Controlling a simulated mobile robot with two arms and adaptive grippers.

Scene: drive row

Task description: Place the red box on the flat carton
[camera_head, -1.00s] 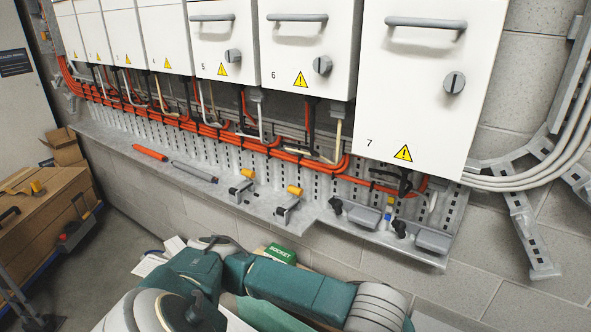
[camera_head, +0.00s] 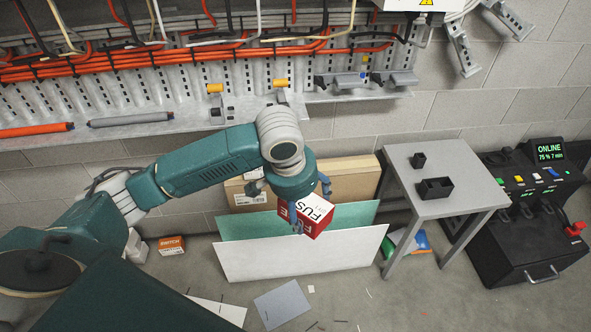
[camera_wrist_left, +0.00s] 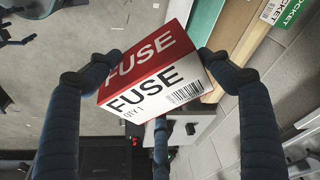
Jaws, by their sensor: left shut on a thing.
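The red box (camera_head: 318,217), with white faces lettered FUSE, is held tilted in the fingers of my left gripper (camera_head: 293,200). In the left wrist view the box (camera_wrist_left: 150,80) sits between the blue fingers of that gripper (camera_wrist_left: 148,68), which is shut on it. A brown carton (camera_head: 347,172), likely the flat carton, stands against the wall behind the box. White and green panels stand upright in front of the carton and hide its lower part. The box is in front of these panels in the picture; its height above the floor is unclear. My right gripper is not in view.
A small grey table (camera_head: 437,207) with black holders stands to the right, beside a black console (camera_head: 530,215) reading ONLINE. A white panel (camera_head: 300,258) edges the floor area. An orange box (camera_head: 171,245) and sheets lie on the floor. A cable ledge runs above.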

